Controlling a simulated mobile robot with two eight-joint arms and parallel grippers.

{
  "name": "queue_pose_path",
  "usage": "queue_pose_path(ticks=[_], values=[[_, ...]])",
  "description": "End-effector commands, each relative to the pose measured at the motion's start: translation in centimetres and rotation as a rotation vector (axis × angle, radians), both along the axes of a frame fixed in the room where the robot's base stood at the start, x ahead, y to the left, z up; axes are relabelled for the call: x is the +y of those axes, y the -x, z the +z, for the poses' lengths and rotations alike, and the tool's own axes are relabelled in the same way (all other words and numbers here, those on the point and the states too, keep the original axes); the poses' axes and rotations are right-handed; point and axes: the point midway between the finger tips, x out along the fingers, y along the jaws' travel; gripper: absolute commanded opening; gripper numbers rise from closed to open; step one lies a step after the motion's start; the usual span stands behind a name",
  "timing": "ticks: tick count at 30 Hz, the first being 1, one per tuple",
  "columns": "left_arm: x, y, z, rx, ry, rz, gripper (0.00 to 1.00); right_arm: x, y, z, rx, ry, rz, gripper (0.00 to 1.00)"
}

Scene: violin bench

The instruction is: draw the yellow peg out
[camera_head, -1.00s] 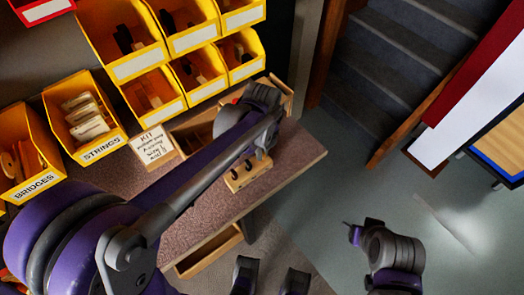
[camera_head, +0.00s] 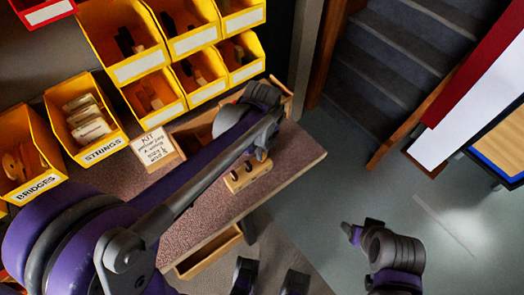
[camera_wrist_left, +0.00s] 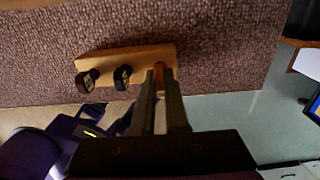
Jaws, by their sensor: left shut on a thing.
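A small pale wooden block (camera_head: 240,180) lies near the front edge of the bench. Two dark pegs stand in it, one at the left end (camera_wrist_left: 87,80) and one in the middle (camera_wrist_left: 123,77), each with a small pale mark on its head. My left gripper (camera_head: 262,155) is at the block's right end, its fingers (camera_wrist_left: 160,78) shut on a peg there. Only an orange-brown patch (camera_wrist_left: 166,72) shows by the fingertips; the fingers hide most of that peg, and I cannot tell its colour. My right arm (camera_head: 390,250) is at lower right; its jaw state is unclear.
Yellow bins marked STRINGS (camera_head: 102,150) and BRIDGES (camera_head: 38,187) stand at left, with more yellow bins (camera_head: 150,90) behind. A KIT card (camera_head: 152,147) stands on the bench. An open drawer (camera_head: 210,252) sticks out below the bench edge. The floor at right is clear.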

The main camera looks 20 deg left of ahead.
Motion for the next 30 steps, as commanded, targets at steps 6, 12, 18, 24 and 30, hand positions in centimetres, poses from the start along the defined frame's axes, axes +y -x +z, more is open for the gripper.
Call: queue_pose_path(ticks=[6,12,18,24,30], values=[[0.0,0.0,0.6,0.0,0.0,0.0,0.0,0.0,-0.1,0.5,-0.001,0.0,0.0,0.67],[0.0,0.0,1.4,0.0,0.0,0.0,0.0,0.0,-0.2,1.1,-0.004,0.0,0.0,0.67],[0.0,0.0,2.2,0.0,0.0,0.0,0.0,0.0,-0.3,1.7,-0.006,0.0,0.0,0.67],[0.0,0.0,3.0,0.0,0.0,0.0,0.0,0.0,-0.4,2.3,-0.008,0.0,0.0,0.67],[0.0,0.0,3.5,0.0,0.0,0.0,0.0,0.0,-0.5,2.7,-0.01,0.0,0.0,0.67]])
